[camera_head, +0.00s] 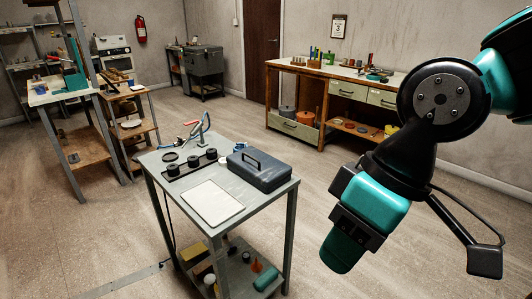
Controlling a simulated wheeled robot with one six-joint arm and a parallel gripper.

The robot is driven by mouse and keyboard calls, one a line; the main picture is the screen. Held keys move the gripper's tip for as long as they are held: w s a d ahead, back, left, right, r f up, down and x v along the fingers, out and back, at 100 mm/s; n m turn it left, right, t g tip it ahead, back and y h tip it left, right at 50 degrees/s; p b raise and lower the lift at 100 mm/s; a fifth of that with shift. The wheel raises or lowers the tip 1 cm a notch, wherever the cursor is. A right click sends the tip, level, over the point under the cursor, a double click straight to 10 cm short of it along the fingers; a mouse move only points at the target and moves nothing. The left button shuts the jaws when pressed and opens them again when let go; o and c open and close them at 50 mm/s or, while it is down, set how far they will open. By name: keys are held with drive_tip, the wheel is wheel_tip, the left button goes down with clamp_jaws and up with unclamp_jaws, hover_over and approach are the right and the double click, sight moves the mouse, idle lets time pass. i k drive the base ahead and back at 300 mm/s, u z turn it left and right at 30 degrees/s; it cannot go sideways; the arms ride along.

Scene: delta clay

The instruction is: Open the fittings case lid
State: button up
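The fittings case appears to be the dark blue-grey case (262,170) with a black handle on top of its lid. It lies at the right rear of the small grey worktable (172,206), and its lid looks shut. My arm comes in from the right, in front of the room and well to the right of the case. The end of my arm, with my gripper (345,242), hangs near the lower middle right, apart from the case. I cannot make out its fingers or whether it holds anything.
A white sheet or plate (213,202) lies before the case. A black strip with dark round parts (191,164) and a small clamp-like tool (201,130) are left of it. Shelves (62,151) stand at left, a workbench (320,76) behind. Floor around the table is mostly clear.

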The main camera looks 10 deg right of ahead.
sight(264, 168)
drive_tip(key=z, duration=0.45)
drive_tip(key=i, duration=1.2)
drive_tip(key=u, duration=0.35)
